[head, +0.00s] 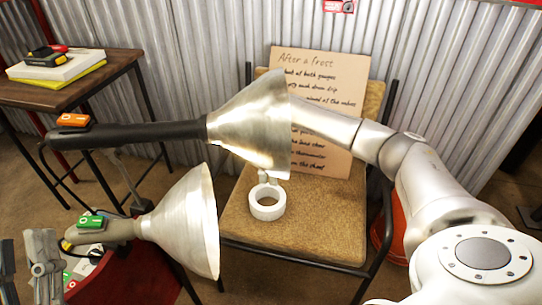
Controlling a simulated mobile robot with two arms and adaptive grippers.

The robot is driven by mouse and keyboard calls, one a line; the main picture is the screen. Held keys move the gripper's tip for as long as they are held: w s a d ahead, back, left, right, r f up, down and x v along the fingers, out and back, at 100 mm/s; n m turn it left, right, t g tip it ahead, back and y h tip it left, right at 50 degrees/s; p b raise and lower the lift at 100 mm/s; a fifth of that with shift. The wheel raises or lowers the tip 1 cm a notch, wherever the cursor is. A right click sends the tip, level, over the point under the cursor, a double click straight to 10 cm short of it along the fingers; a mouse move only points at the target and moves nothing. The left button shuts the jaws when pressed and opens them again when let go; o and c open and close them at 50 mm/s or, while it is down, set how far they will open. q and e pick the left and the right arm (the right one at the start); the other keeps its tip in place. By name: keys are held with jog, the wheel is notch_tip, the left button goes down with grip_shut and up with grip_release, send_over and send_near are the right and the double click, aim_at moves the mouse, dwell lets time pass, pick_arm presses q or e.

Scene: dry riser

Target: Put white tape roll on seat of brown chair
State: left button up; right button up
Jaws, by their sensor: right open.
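The white tape roll (267,202) lies flat on the seat of the brown chair (300,228), hole facing up, near the middle-left of the seat. My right gripper (268,180) is just above the roll's far rim, open, with only the finger ends showing. The rest of it is hidden behind a large metal cone. I cannot tell whether a fingertip touches the roll. Part of what looks like my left gripper (40,265) shows at the lower left edge, away from the chair; its jaw state is unclear.
Two metal cones on handles, an upper one (250,125) and a lower one (185,225), stand left of and before the chair. A lettered board (318,75) leans on the chair back. A wooden table (115,65) stands at the left. The seat's front is clear.

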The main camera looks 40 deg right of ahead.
pick_arm(q)
jog(key=f+g, duration=0.1)
jog(key=w+f+g, duration=0.1)
jog(key=w+f+g+y+p, duration=0.1)
jog(key=f, duration=0.1)
jog(key=shift+w+f, duration=0.1)
jog(key=shift+w+f+g, duration=0.15)
jog(key=shift+f+g, duration=0.15)
jog(key=shift+f, duration=0.25)
pick_arm(e)
jog(key=shift+r, duration=2.1)
